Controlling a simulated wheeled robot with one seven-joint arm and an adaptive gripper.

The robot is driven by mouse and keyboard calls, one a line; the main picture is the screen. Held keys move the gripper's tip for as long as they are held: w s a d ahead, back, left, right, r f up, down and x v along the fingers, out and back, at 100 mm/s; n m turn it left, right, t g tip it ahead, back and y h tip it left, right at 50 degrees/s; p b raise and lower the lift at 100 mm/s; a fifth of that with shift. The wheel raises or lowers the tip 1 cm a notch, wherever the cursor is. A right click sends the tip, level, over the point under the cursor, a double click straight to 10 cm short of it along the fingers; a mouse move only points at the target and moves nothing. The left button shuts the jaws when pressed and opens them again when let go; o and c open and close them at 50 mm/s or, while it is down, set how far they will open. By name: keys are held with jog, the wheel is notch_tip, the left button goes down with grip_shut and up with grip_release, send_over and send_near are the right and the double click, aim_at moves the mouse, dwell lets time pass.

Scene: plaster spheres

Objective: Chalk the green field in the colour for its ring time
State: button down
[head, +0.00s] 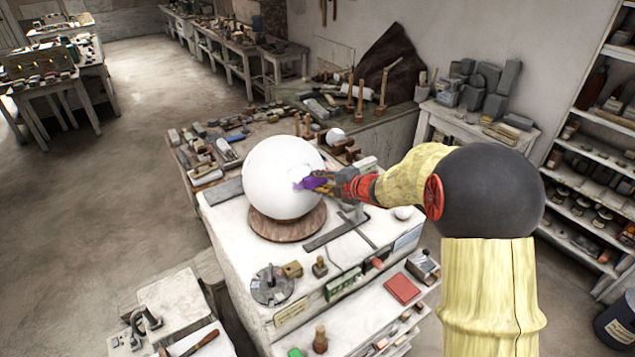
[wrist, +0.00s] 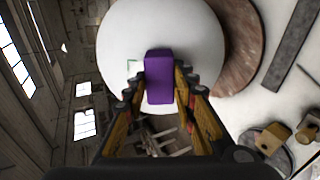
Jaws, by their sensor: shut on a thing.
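A large white plaster sphere (head: 275,168) rests on a round reddish-brown base (head: 288,230) on the white bench. My gripper (head: 328,183) is shut on a purple chalk block (head: 312,184) at the sphere's right side. A pale purple patch shows on the sphere at the chalk's tip; whether they touch I cannot tell. In the wrist view, the chalk (wrist: 159,75) stands between my fingers in front of the sphere (wrist: 195,35). No ring time is readable.
A grey metal disc (head: 271,287) with small blocks beside it lies on the front of the bench (head: 235,240). A flat dark bar (head: 330,233) lies right of the base. A red book (head: 402,290) and a green block (head: 296,352) lie lower down. A tool-covered table stands behind.

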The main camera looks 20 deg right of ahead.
aim_at(311, 185)
jog(key=shift+w+d, duration=0.25)
jog(key=shift+d, duration=0.1)
jog(key=shift+a, duration=0.15)
jog(key=shift+s+a+b, duration=0.45)
jog(key=shift+a, duration=0.4)
jog(key=shift+s+a+b, duration=0.4)
jog(key=shift+a, duration=0.45)
jog(key=shift+d, duration=0.1)
